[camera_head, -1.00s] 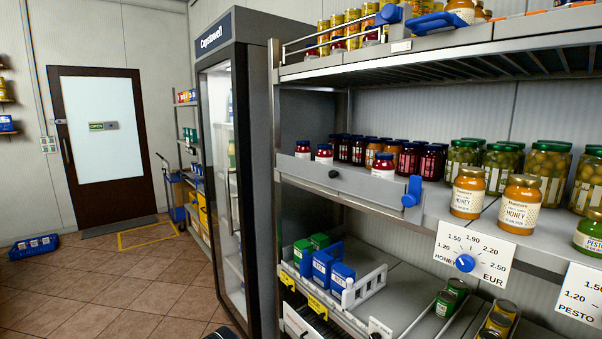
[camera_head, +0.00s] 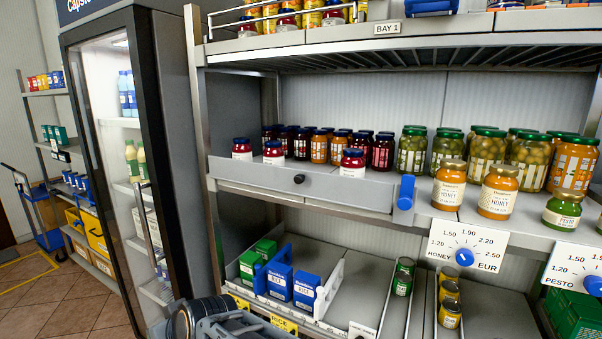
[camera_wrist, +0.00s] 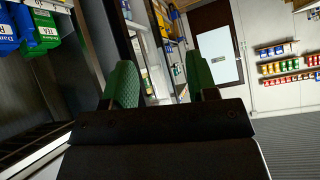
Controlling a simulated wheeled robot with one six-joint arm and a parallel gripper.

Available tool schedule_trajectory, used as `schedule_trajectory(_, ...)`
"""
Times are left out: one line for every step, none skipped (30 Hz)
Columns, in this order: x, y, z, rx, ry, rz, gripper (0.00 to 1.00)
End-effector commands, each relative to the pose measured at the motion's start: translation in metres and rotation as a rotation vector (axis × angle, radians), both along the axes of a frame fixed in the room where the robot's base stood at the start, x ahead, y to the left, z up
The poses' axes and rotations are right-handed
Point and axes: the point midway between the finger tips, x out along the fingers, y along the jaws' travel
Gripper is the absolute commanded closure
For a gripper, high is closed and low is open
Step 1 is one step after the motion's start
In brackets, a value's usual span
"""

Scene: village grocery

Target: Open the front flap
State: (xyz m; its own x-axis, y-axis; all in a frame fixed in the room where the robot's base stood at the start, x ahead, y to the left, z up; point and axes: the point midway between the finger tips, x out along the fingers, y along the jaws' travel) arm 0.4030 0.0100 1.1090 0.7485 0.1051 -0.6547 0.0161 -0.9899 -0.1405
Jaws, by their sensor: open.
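The front flap (camera_head: 335,190) is a long grey panel along the front edge of the middle shelf. It stands upright, with a small black knob (camera_head: 298,179) on its face. A blue latch or handle (camera_head: 405,192) sits at its right end. Several jars stand behind it, and a few red-filled jars show above its edge. My gripper (camera_wrist: 161,88) shows in the wrist view with two green pads spread apart and nothing between them. It points towards the door side of the room, away from the flap. The wrist view does not show the flap.
A tall glass-door fridge (camera_head: 134,170) stands left of the shelf.

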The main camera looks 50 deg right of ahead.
Motion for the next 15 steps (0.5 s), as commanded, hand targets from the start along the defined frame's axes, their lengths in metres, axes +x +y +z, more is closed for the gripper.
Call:
schedule_trajectory(0.022, -0.008, 0.036, 0.011, -0.132, -0.052, 0.47)
schedule_trajectory(0.033, -0.016, 0.053, 0.012, -0.212, -0.093, 0.47)
schedule_trajectory(0.046, -0.029, 0.076, 0.004, -0.313, -0.158, 0.47)
schedule_trajectory(0.053, -0.041, 0.092, -0.006, -0.381, -0.216, 0.47)
schedule_trajectory(0.059, -0.053, 0.108, -0.017, -0.449, -0.274, 0.47)
schedule_trajectory(0.063, -0.071, 0.128, -0.04, -0.527, -0.359, 0.47)
schedule_trajectory(0.065, -0.085, 0.141, -0.062, -0.577, -0.429, 0.47)
schedule_trajectory(0.064, -0.1, 0.153, -0.085, -0.618, -0.501, 0.47)
schedule_trajectory(0.061, -0.119, 0.166, -0.12, -0.661, -0.599, 0.47)
schedule_trajectory(0.058, -0.133, 0.175, -0.147, -0.687, -0.672, 0.47)
schedule_trajectory(0.053, -0.145, 0.182, -0.176, -0.705, -0.743, 0.47)
schedule_trajectory(0.045, -0.161, 0.189, -0.215, -0.72, -0.836, 0.47)
schedule_trajectory(0.039, -0.172, 0.194, -0.242, -0.726, -0.903, 0.47)
schedule_trajectory(0.032, -0.181, 0.197, -0.268, -0.726, -0.965, 0.47)
schedule_trajectory(0.024, -0.192, 0.201, -0.302, -0.723, -1.042, 0.47)
